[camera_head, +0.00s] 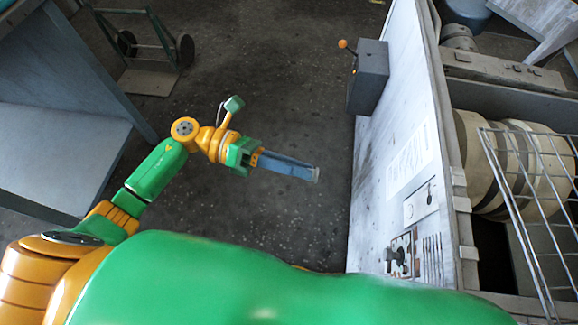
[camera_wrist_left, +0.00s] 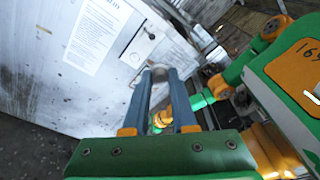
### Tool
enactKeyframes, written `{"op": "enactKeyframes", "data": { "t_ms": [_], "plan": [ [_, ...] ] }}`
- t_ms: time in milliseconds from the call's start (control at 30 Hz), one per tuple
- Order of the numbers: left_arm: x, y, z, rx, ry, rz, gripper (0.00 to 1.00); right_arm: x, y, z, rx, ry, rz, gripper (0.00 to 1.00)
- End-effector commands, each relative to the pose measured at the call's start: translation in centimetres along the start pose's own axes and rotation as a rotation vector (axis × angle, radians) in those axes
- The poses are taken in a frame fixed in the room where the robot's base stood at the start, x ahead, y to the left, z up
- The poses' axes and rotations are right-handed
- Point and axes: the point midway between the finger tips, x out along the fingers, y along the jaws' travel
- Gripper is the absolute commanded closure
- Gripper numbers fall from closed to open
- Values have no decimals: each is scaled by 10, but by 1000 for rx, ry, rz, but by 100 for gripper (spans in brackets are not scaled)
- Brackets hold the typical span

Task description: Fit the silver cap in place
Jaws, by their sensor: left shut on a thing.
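My left gripper (camera_head: 314,174) is shut, its long blue fingers pointing right toward the pale housing panel (camera_head: 385,130), with a gap of floor between them. In the left wrist view a small round silver cap (camera_wrist_left: 159,73) sits between the fingertips (camera_wrist_left: 160,76). In the head view the cap is too small to make out clearly at the finger ends. The panel also fills the upper left of the left wrist view (camera_wrist_left: 60,60). Which spot takes the cap is not clear from these views.
The panel carries a grey box (camera_head: 369,77) with an orange-tipped lever, a light plate (camera_head: 420,204) and a dark knob (camera_head: 396,256). A wire guard (camera_head: 530,190) stands right. A hand cart (camera_head: 150,80) and grey bench (camera_head: 60,150) are left. Floor between is clear.

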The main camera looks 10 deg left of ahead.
Motion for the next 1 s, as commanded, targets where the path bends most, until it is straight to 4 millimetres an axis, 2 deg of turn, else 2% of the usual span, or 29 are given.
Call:
{"op": "enactKeyframes", "data": {
  "t_ms": [33,167,500,767,1000],
  "plan": [
    [8,-4,4,1,-1,-5,100,-7,0,0,0,0,-1,50],
    [30,-2,6,2,0,-4,100,-12,0,-1,-1,-1,-1,50],
    [88,1,11,2,1,-5,100,-19,1,-1,-1,-1,2,50],
    [132,4,14,2,3,-5,100,-18,3,-1,-1,-1,5,50],
    [172,8,17,3,4,-4,100,-5,4,0,-1,-1,6,50]
  ]
}}
